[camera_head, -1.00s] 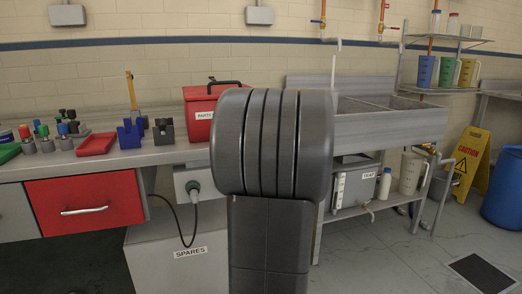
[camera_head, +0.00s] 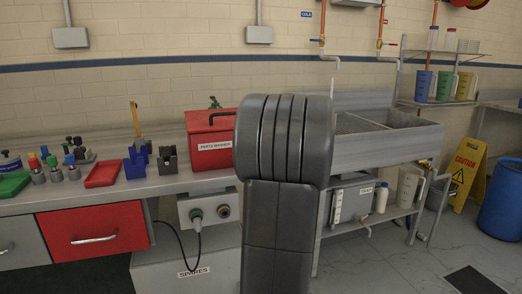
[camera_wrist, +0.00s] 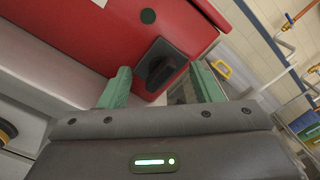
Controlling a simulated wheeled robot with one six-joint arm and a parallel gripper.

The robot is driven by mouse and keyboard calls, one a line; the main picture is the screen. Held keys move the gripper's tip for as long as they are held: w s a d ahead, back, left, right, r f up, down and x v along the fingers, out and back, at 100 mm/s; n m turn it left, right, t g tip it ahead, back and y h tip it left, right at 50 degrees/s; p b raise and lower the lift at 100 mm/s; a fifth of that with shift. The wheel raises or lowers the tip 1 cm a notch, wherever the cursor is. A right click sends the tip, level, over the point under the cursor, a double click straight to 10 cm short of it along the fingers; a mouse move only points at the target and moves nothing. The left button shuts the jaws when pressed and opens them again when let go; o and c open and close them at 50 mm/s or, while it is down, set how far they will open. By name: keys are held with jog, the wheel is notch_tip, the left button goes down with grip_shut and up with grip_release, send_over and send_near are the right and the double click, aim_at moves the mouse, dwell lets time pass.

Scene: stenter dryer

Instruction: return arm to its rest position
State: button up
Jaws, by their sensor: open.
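My arm (camera_head: 285,200) rises in the middle of the head view and covers part of the bench and the sink's left end. My gripper (camera_wrist: 160,86) is hidden behind it there. In the wrist view its two green fingers stand apart with nothing held between them. A red surface with a black knob (camera_wrist: 160,66) lies beyond the fingertips. I cannot tell whether the fingers touch it.
The red parts washer box (camera_head: 211,140) stands on the bench beside my arm. Left of it are blue and black blocks, a red tray (camera_head: 103,173) and several small fittings. A sink (camera_head: 390,145) is at the right. Open floor (camera_head: 410,272) lies at lower right.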

jog(key=shift+r+m+p, duration=0.2)
jog(key=shift+m+p, duration=3.1)
jog(key=shift+p, duration=2.05)
jog(key=m+p, duration=0.1)
jog(key=p, duration=0.1)
jog(key=shift+f+m+p, duration=0.1)
jog(key=shift+m+p, duration=0.2)
jog(key=shift+f, duration=0.1)
jog(key=shift+s, duration=0.1)
